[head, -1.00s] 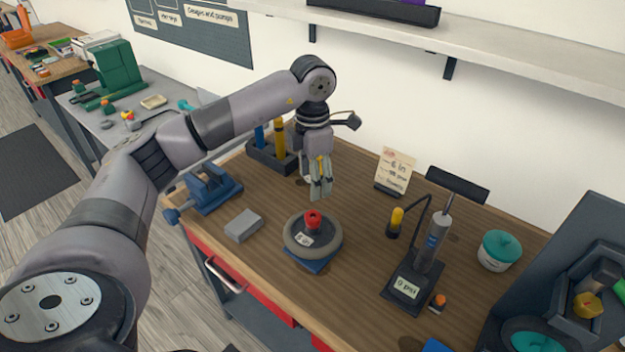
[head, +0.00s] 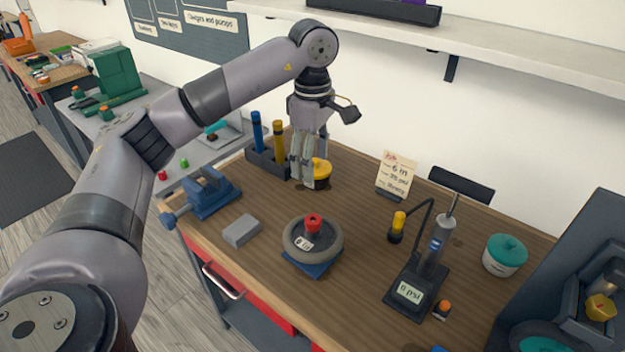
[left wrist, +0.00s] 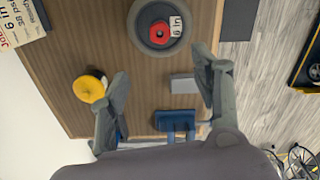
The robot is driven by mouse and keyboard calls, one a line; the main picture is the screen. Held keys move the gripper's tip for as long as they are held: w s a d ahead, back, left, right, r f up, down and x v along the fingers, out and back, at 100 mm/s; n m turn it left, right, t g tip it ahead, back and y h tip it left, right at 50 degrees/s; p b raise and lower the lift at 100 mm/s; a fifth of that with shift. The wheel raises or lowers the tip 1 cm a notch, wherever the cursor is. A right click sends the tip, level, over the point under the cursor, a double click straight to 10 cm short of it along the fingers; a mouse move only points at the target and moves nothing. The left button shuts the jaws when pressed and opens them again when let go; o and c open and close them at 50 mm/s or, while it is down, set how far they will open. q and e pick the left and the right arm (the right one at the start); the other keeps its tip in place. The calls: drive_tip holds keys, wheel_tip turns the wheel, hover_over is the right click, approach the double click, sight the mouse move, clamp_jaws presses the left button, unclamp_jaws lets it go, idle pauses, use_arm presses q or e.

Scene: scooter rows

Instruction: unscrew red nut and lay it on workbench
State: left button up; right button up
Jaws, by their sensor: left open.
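The red nut (head: 312,222) sits on the hub of a small grey wheel (head: 331,242) with a "6 in" label. The wheel lies on a blue base (head: 312,268) on the wooden workbench (head: 262,262). In the left wrist view the nut (left wrist: 159,32) is at top centre, beyond the fingertips. My left gripper (head: 310,172) points down, open and empty, above the bench behind the wheel, apart from the nut. A yellow-topped item (head: 323,168) stands partly hidden behind its fingers; it also shows in the left wrist view (left wrist: 88,89) beside one finger. My right gripper is out of view.
A grey block (head: 242,231) and a blue vise (head: 210,193) are left of the wheel. A holder (head: 265,160) with blue and yellow tools stands behind.

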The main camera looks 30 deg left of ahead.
sight(312, 221)
use_arm(q)
wheel_tip(312, 221, down, 16)
drive_tip(key=p, duration=0.5)
drive_tip(key=shift+r, duration=0.1)
drive_tip(key=shift+f, duration=0.7)
drive_tip(key=shift+c, duration=0.4)
drive_tip(key=c, duration=1.2)
drive_tip(key=shift+o, duration=0.2)
drive_tip(key=n, duration=0.5)
drive_tip(key=shift+n, duration=0.3)
drive_tip(key=n, duration=0.5)
drive_tip(key=shift+r+n, duration=0.1)
drive_tip(key=shift+n, duration=0.3)
drive_tip(key=n+p, duration=0.1)
drive_tip(key=n, duration=0.9)
drive_tip(key=shift+n, duration=0.3)
